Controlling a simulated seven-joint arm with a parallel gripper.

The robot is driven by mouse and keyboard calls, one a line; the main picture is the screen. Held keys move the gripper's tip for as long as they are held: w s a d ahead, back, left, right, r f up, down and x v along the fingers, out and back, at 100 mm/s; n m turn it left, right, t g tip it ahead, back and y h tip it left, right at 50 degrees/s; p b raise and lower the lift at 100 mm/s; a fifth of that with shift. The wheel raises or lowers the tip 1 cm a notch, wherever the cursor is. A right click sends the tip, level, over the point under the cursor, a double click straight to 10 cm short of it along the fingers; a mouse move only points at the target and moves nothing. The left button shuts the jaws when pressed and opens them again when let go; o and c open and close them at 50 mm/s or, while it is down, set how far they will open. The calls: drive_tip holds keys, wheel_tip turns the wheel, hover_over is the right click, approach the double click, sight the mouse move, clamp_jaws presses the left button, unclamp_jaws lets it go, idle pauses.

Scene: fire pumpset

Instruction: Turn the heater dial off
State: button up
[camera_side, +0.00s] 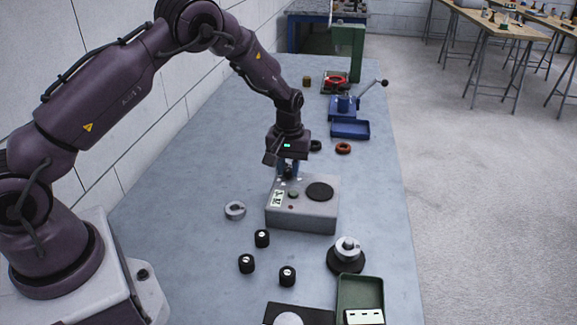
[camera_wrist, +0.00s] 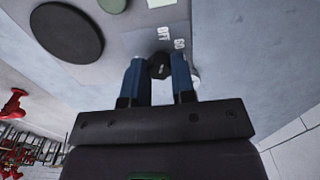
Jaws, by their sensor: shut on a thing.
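The heater is a grey box (camera_side: 302,215) on the bench, with a black round plate (camera_side: 320,191), a green button (camera_side: 294,194) and a small red spot on top. Its dial (camera_wrist: 160,68) is a small black knob, seen in the wrist view beside white lettering that includes "OFF" (camera_wrist: 163,33). My gripper (camera_wrist: 159,72) points down over the far left corner of the box, with its two blue fingers closed on either side of the dial. In the side view my gripper (camera_side: 288,172) mostly hides the dial. I cannot read which mark the dial points to.
A grey ring (camera_side: 235,210) and several black knobs (camera_side: 262,238) lie left and in front of the box. A black base with a metal part (camera_side: 346,255) and a green tray (camera_side: 360,292) stand front right. A blue tray (camera_side: 350,130) is behind.

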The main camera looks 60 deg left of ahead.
sight(289, 169)
drive_tip(key=shift+r, duration=0.1)
idle(0.3)
drive_tip(key=o, duration=0.9)
wheel_tip(289, 169, up, 13)
drive_tip(key=shift+f, duration=0.1)
